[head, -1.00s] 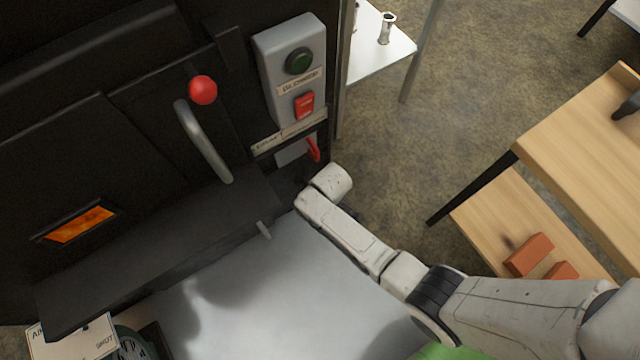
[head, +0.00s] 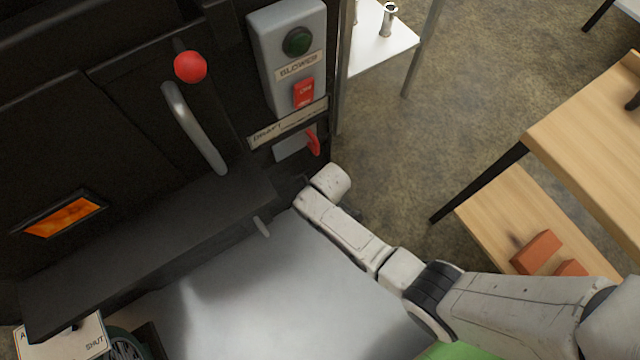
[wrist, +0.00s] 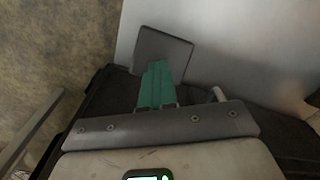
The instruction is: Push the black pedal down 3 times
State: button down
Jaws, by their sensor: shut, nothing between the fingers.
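The black pedal (wrist: 168,48) shows in the wrist view as a dark, flat, square plate beside a pale metal sheet. My gripper (wrist: 157,66) has its green fingers shut and empty. Its fingertips overlap the near part of the pedal in the wrist view; I cannot tell whether they touch it. In the head view my arm reaches down past the right side of the metal sheet, and its wrist hides the fingers. I cannot make out the pedal there.
The black evaporator front bears a handle with a red knob (head: 190,67), a blower switch box (head: 288,58) and a red draft lever (head: 313,142). The metal sheet (head: 270,300) lies left of my arm. A wooden bench (head: 500,220) with bricks stands right, with open floor between.

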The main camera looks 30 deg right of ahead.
notch_tip(320, 180, up, 7)
jog(key=s+p, duration=0.1)
jog(key=p, duration=0.6)
dwell(0.5)
jog(key=shift+w+f+b, duration=0.15)
jog(key=shift+f+b, duration=1)
jog(key=shift+f, duration=0.15)
jog(key=shift+w+f+b, duration=0.2)
jog(key=shift+f+b, duration=0.95)
jog(key=shift+f, duration=0.1)
jog(key=shift+w+f+b, duration=0.15)
jog(key=shift+f+b, duration=1)
jog(key=shift+f, duration=0.15)
notch_tip(320, 180, up, 3)
jog(key=p, duration=0.3)
jog(key=shift+s+f, duration=0.15)
jog(key=r+p, duration=0.2)
jog(key=s+r+p, duration=0.1)
jog(key=r+p, duration=0.2)
jog(key=shift+s+r+p, duration=0.1)
jog(key=shift+p, duration=0.25)
